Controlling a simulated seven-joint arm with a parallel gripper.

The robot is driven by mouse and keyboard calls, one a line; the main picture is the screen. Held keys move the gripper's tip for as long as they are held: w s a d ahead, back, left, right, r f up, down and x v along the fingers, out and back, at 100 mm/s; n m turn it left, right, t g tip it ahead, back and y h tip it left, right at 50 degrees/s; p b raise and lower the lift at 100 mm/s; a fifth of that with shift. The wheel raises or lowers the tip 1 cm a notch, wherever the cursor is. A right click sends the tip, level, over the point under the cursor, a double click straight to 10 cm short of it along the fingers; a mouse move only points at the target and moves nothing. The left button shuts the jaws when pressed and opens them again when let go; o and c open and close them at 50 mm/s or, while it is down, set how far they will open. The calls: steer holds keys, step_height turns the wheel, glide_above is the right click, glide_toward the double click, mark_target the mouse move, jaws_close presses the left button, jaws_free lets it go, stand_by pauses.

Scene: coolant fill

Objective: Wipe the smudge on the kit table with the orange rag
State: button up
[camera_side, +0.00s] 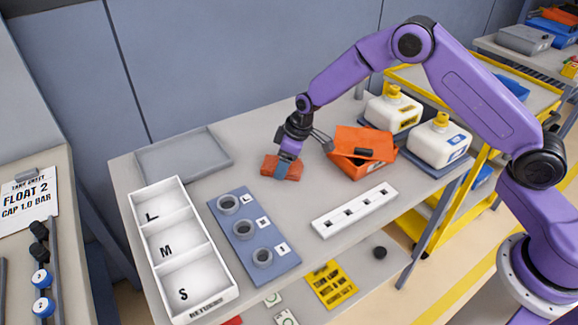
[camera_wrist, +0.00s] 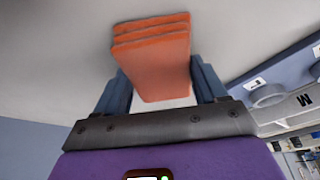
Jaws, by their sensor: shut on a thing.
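The orange rag (camera_side: 283,167) is a folded block at the middle of the kit table (camera_side: 310,182), left of the orange box. My gripper (camera_side: 285,172) is over it from above, shut on it. In the wrist view the rag (camera_wrist: 152,50) shows its folded layers between the two blue fingers of my gripper (camera_wrist: 160,85). I cannot tell whether the rag touches the tabletop. No smudge is visible on the table in either view; it may be hidden under the rag or my gripper.
An orange box (camera_side: 362,165) with a tilted lid stands close right of the rag, with two white jugs (camera_side: 438,140) behind. A grey tray (camera_side: 183,155), a white bin (camera_side: 180,245), a blue ring plate (camera_side: 250,240) and a white slotted strip (camera_side: 355,210) surround it. Bare tabletop lies in front of the rag.

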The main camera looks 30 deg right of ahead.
mark_target(305, 197)
steer(key=shift+s, duration=5.85)
steer(key=shift+s+r, duration=0.15)
steer(key=shift+s, duration=0.05)
step_height(305, 197, up, 8)
steer(key=shift+w, duration=0.1)
